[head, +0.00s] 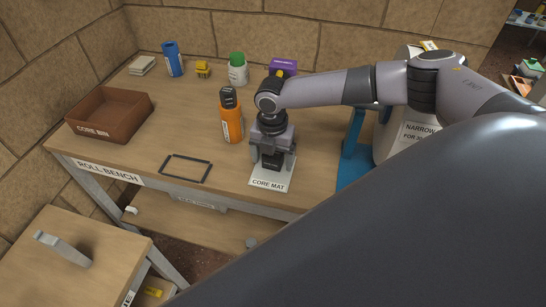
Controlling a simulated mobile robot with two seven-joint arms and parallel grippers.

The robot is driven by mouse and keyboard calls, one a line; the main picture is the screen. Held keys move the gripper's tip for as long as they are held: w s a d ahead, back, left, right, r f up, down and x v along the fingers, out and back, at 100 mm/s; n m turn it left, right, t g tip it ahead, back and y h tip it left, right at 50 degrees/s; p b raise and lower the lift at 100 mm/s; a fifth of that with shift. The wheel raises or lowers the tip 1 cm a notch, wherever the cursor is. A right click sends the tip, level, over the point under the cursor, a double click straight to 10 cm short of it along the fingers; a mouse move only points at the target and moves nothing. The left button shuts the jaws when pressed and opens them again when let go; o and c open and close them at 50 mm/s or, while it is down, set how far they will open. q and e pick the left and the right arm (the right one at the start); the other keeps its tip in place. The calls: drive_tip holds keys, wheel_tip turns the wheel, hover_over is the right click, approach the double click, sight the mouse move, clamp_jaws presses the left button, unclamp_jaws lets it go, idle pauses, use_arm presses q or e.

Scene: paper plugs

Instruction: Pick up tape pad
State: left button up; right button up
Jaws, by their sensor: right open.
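A small pale stack (142,65), which looks like the tape pad, lies flat at the back left corner of the bench. My right gripper (272,166) points down over the white core mat (268,184) near the bench's front edge, well to the right of the stack and nearer the front. The gripper is open. It hides part of the mat, and I cannot make out anything between its fingers. My left gripper is not in view.
The brown core bin (110,128) stands at the left. A blue can (173,60), a yellow item (203,69), a green-capped jar (238,70) and an orange bottle (232,122) stand on the bench. A black rectangular frame (186,168) lies near the front; bare wood surrounds it.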

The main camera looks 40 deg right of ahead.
drive_tip(key=c, duration=1.1)
drive_tip(key=shift+r, duration=0.1)
wheel_tip(320, 180, up, 20)
drive_tip(key=shift+f, duration=0.1)
drive_tip(key=shift+o, duration=0.8)
